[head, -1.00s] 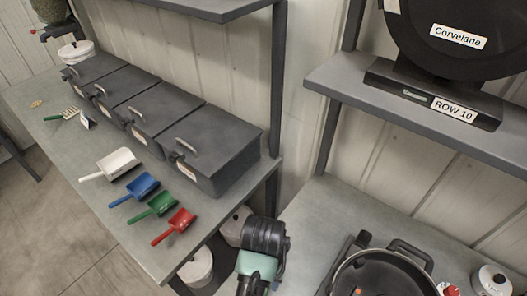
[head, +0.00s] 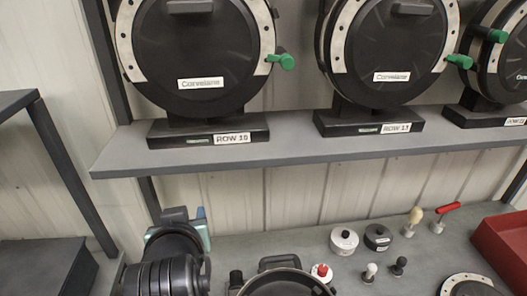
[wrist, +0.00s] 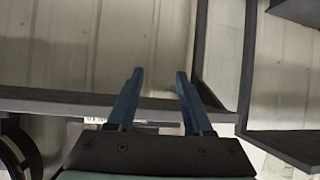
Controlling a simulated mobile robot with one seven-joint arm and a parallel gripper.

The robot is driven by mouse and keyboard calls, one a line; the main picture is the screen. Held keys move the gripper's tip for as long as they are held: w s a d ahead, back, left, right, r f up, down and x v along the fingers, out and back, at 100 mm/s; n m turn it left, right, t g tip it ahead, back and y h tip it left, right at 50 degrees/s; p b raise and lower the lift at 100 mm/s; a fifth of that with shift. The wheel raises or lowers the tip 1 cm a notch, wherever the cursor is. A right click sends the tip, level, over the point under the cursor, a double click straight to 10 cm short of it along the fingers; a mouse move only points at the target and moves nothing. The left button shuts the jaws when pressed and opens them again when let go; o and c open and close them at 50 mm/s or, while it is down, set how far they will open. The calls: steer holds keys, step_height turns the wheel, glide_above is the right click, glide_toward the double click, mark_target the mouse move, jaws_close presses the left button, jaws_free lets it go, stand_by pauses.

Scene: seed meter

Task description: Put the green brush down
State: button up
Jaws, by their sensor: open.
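I see no green brush in the present views. My gripper (wrist: 157,98) shows in the wrist view with its two blue fingers apart and nothing between them. It points toward a dark shelf edge and the pale panelled wall. In the head view my arm's end is at the lower left, in front of the bench, and its fingertips are mostly hidden.
A grey shelf (head: 300,150) carries black round meters (head: 195,55) with green handles (head: 281,61). On the bench below are a dark round pan (head: 282,283), lidded pots (head: 344,241), a cream-handled tool (head: 414,219), a red-handled tool (head: 446,209) and a red tray (head: 505,245).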

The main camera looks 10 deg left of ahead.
steer(key=d+r+m+t+h, duration=0.1)
steer(key=d+r+t, duration=0.4)
steer(key=r, duration=0.8)
steer(key=d+r+m+t, duration=0.1)
steer(key=d+r+t, duration=0.45)
steer(key=r, duration=0.65)
steer(key=s+d+r+m+t+h, duration=0.1)
steer(key=s+d+r+t, duration=0.2)
steer(key=s+r, duration=0.2)
steer(key=s+d+r+m+t+h, duration=0.1)
steer(key=s+d+r+t+h, duration=0.1)
steer(key=r, duration=0.7)
steer(key=s+d+t, duration=0.1)
steer(key=s+d, duration=0.1)
steer(key=s, duration=0.1)
steer(key=shift+d+r, duration=0.15)
steer(key=shift+s, duration=0.1)
step_height(320, 180, down, 4)
steer(key=b, duration=0.4)
steer(key=shift+f, duration=0.25)
